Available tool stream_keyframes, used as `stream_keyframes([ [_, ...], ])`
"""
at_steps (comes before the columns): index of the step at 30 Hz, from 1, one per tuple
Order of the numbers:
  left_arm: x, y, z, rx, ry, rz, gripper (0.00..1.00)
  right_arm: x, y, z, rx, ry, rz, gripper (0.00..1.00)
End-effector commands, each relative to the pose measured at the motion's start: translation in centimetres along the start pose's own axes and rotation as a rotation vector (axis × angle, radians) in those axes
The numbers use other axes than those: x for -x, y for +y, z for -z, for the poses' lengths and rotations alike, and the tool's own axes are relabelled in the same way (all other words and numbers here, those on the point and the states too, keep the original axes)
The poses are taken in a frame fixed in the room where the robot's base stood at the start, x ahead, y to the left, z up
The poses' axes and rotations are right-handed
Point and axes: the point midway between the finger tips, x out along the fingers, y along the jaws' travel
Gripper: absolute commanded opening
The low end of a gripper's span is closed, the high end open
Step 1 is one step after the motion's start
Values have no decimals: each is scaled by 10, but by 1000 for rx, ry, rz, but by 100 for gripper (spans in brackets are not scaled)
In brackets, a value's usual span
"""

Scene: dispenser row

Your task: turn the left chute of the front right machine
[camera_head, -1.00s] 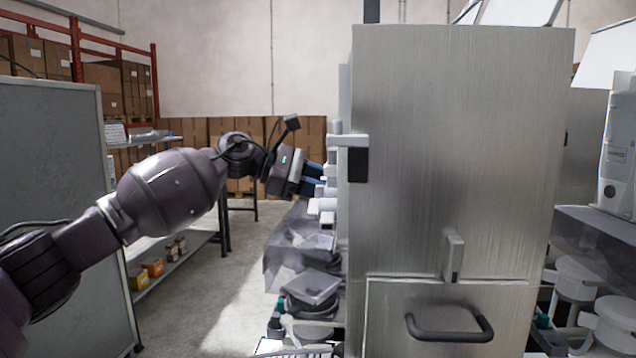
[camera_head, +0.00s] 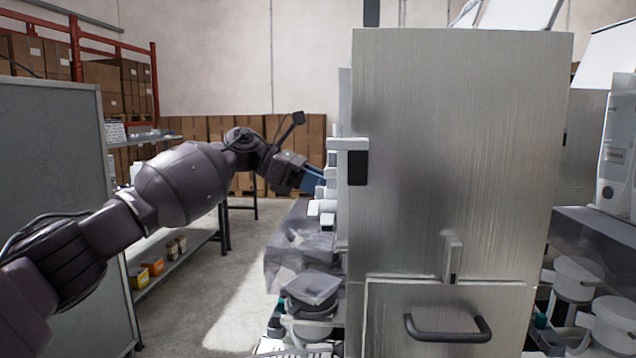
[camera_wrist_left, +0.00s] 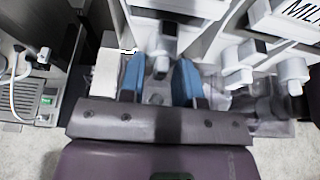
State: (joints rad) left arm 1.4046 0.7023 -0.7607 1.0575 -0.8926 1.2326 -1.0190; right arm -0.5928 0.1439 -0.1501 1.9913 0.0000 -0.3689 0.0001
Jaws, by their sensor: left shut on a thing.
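My left gripper (camera_head: 312,181) reaches in from the left to the row of white dispenser parts (camera_head: 328,207) beside the tall steel cabinet. In the left wrist view its two blue fingers (camera_wrist_left: 160,82) stand on either side of a pale grey-white chute (camera_wrist_left: 161,50), and the gripper is shut on it. The chute's lower end lies between the fingers, over a clear bin. In the head view the grip itself is too small and partly hidden to make out. My right gripper is in neither view.
The steel cabinet (camera_head: 460,150) stands close on the right and hides much of the machine. More white chutes (camera_wrist_left: 240,80) sit to the right in the wrist view. A grey panel (camera_head: 50,170) and a shelf (camera_head: 175,265) are on the left. Open floor (camera_head: 225,310) lies between.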

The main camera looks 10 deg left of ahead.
Motion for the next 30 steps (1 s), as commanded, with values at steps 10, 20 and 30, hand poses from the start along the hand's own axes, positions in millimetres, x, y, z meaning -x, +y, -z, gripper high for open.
stream_keyframes([
  [10, 0, 1, -1, 90, -1, 37, 7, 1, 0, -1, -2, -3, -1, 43],
  [20, 0, 0, -1, 95, -2, 39, 7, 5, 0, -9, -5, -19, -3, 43],
  [30, 0, 0, -1, 95, -1, 39, 38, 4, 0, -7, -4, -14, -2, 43],
])
